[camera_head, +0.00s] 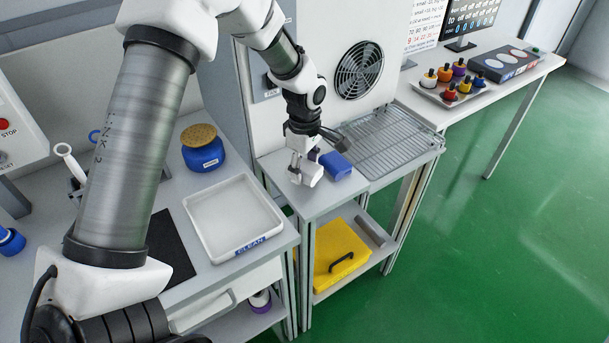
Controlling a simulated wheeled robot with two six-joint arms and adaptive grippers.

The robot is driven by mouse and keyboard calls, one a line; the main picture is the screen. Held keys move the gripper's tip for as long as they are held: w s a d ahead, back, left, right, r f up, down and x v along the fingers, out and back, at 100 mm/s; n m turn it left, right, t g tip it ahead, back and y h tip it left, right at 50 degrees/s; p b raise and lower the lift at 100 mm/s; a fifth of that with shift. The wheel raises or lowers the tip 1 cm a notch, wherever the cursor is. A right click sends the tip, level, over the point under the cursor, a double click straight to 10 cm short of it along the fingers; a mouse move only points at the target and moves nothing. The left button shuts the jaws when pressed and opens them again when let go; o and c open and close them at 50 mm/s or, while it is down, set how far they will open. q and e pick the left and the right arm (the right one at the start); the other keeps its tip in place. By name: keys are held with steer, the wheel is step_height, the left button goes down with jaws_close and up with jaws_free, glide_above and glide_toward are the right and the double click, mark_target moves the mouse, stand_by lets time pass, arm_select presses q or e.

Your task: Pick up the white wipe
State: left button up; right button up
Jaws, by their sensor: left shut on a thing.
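My left gripper (312,155) reaches down over the narrow white side table (306,202) in the middle of the picture. It is shut on a small white piece that looks like the white wipe (307,174), just below its fingers. The wipe is partly hidden by the gripper, and I cannot tell whether it still touches the tabletop. A blue block-like thing (336,166) is close beside it on the right. My right gripper is not in view.
A white tray labelled CLEAN (262,241) and a blue jar (203,154) stand on the left bench. A wire rack (395,145) lies right of the gripper. A yellow case (338,258) sits on the lower shelf. Small bottles (445,73) stand on the far table.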

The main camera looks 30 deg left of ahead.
arm_select(q)
steer(key=s+d+r+b, duration=0.2)
steer(key=s+d, duration=0.8)
steer(key=d, duration=0.2)
steer(key=shift+s+b, duration=0.25)
steer(key=shift+b, duration=0.1)
steer(key=shift+o, duration=0.2)
steer(key=shift+d+f, duration=0.1)
